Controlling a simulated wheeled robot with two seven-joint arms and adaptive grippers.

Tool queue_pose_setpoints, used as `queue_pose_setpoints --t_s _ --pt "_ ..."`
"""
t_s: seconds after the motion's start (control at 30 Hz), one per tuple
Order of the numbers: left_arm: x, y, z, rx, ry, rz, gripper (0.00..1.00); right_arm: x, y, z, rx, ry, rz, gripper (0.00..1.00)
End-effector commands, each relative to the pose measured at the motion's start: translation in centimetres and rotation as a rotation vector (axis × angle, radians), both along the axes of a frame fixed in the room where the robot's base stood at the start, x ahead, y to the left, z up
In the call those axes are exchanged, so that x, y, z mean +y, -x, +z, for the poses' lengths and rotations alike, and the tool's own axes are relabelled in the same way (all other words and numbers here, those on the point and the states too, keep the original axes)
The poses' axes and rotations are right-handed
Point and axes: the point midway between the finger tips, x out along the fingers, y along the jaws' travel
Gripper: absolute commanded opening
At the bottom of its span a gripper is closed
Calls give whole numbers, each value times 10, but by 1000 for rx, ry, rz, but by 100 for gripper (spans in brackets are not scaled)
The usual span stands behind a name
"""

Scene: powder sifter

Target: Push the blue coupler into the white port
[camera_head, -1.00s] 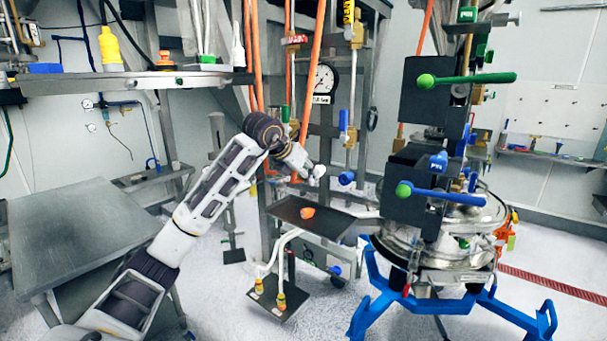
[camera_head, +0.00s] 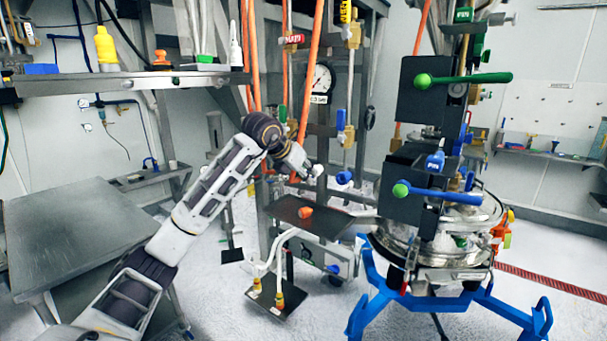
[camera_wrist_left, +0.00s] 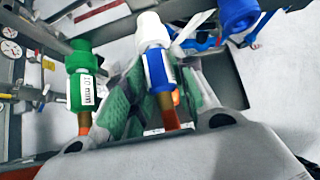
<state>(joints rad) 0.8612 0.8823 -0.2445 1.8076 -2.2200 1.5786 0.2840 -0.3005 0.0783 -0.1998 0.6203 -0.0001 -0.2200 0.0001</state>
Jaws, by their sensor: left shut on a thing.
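My left gripper (camera_wrist_left: 160,105) is shut on the blue coupler (camera_wrist_left: 158,72), which has a white band and a brown stem between the green finger pads. At the coupler's far end is a white port (camera_wrist_left: 148,30); the two look in line and touching, but I cannot tell how deep the coupler sits. In the head view the white port (camera_head: 317,170) shows as a small white knob at my left gripper's tip (camera_head: 308,168). The coupler is hidden there. My right gripper is not in view.
A green coupler (camera_wrist_left: 83,80) stands left of the held one, and a blue fitting (camera_wrist_left: 238,14) is at the upper right. A dark tray (camera_head: 335,222) with an orange piece (camera_head: 306,212) lies below my gripper. The steel vessel (camera_head: 440,245) stands to the right.

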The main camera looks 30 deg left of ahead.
Motion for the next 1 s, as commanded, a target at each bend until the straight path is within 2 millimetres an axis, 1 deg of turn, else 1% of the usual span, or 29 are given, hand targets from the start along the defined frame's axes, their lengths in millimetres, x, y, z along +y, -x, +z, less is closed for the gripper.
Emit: queue_pose_setpoints --t_s 0.07,0.1,0.27,0.67,0.87,1.0 --pt "0 -1 1 -1 0 0 0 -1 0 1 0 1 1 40" --pt "0 -1 1 -1 0 0 30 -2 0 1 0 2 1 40" --pt "0 -1 0 -1 0 0 51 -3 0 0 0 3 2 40" --pt "0 0 1 0 0 0 52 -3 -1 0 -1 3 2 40" --pt "1 8 9 -1 0 0 52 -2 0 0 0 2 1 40" --pt "2 19 20 -2 -2 -1 52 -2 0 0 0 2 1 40"
